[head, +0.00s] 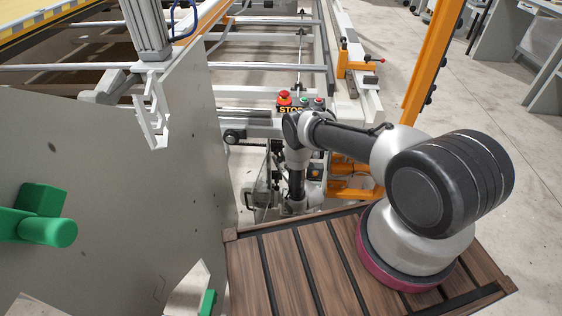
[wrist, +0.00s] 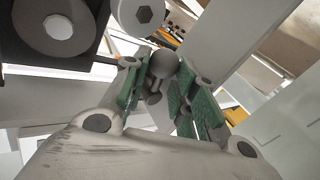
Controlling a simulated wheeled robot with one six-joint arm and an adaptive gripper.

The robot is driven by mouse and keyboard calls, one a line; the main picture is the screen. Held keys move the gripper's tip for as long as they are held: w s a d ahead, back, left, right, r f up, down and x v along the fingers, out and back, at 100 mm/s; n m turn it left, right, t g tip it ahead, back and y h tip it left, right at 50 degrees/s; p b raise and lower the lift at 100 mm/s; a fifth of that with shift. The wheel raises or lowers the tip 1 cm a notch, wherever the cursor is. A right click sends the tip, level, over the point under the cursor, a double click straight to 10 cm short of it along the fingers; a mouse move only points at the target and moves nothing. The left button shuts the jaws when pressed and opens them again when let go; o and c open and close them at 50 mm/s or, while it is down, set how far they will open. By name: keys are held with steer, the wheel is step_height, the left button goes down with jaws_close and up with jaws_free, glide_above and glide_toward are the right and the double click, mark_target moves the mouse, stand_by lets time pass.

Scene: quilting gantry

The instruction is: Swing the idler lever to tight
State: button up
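In the wrist view a grey round knob on a short stem, which looks like the end of the idler lever (wrist: 164,63), stands between the two green-padded fingers of my gripper (wrist: 160,82). The fingers are apart, with the knob close to both fingertips. Whether the pads press on it I cannot tell. The rest of the lever and its pivot cannot be made out. In the head view my arm reaches down beside the grey side panel, and I cannot make out the gripper or the lever there.
A red stop button (head: 284,98) sits on the control box behind my arm. An orange post (head: 428,60) rises on the right. Open floor (head: 510,150) lies beyond it.

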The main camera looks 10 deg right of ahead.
steer(key=shift+w+a+f+m+t, duration=0.1)
steer(key=shift+a+m+t, duration=0.1)
steer(key=shift+m+t, duration=0.25)
steer(key=shift+w+a+f+m+t, duration=0.1)
steer(key=shift+a+m+t, duration=0.15)
steer(key=shift+m, duration=0.4)
steer(key=shift+d, duration=0.1)
steer(key=o, duration=0.9)
steer(key=shift+s, duration=0.1)
steer(key=v, duration=1.2)
